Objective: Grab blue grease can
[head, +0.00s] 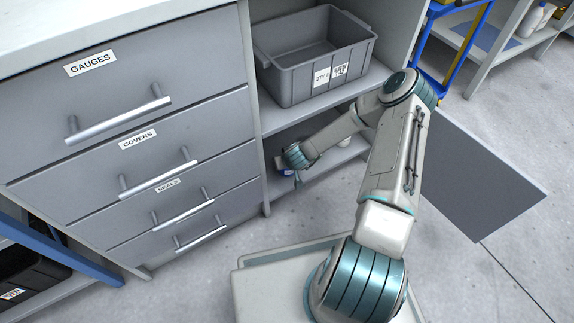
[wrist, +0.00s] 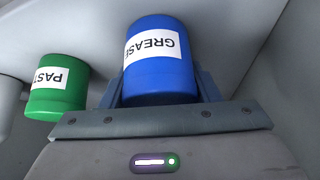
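The blue grease can (wrist: 160,72) has a white label reading GREASE, upside down in the wrist view. It stands between the two fingers of my gripper (wrist: 160,86), with one finger along each side. I see no clear gap at either side, but whether the fingers press on it cannot be told. In the head view my gripper (head: 291,172) reaches into the lower shelf space beside the drawers, and a small blue part of the can (head: 285,171) shows there. The rest of the can is hidden by my arm.
A green paste can (wrist: 58,88) stands left of the blue can in the wrist view, apart from it. A grey bin (head: 312,55) sits on the shelf above. The drawer cabinet (head: 130,110) borders the space on the left. Open floor (head: 450,265) lies to the right.

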